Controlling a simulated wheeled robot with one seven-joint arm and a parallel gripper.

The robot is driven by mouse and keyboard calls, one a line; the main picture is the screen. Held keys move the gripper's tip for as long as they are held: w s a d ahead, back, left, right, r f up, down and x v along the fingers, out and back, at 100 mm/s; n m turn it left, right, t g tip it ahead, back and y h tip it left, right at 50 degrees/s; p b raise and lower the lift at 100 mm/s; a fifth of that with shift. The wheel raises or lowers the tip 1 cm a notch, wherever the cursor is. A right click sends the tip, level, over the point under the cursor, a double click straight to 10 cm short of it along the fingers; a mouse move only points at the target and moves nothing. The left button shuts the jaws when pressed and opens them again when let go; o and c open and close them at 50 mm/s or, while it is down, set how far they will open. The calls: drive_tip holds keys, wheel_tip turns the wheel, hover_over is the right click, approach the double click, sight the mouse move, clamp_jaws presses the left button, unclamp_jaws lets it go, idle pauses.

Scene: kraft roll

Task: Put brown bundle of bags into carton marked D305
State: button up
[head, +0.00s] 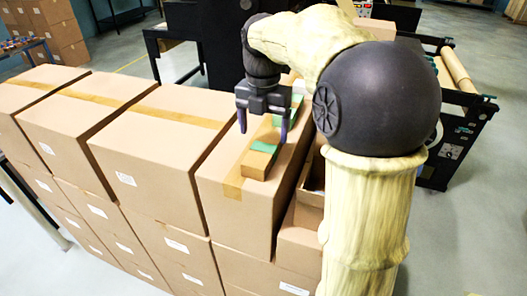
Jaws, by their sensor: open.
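A brown bundle (257,164) with green on it lies on top of a closed carton (228,188), in the middle of the head view. More green (298,87) shows behind my gripper; I cannot tell whether it belongs to the same bundle or another. My gripper (263,130) points down over the far part of the brown and green, fingers apart and nothing seen held. I cannot tell the height of its fingertips. An open carton (310,212) stands just right of the closed one, mostly hidden by my arm. No D305 mark is readable.
A row of closed, taped cartons (155,135) stacked on others fills the left and front. A dark machine (180,50) stands behind, and a roller frame (455,110) stands at the right. Clear floor (480,220) shows at the right.

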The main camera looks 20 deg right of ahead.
sight(264, 148)
drive_tip(key=shift+f, duration=0.3)
drive_tip(key=shift+w+f, duration=0.15)
drive_tip(key=shift+f, duration=0.15)
wheel_tip(264, 148, down, 4)
drive_tip(key=shift+w+r+p, duration=0.1)
drive_tip(key=shift+r+p, duration=0.15)
drive_tip(key=shift+p, duration=0.75)
drive_tip(key=shift+d+f, duration=0.15)
drive_tip(key=shift+f, duration=0.4)
drive_tip(key=shift+c, duration=0.2)
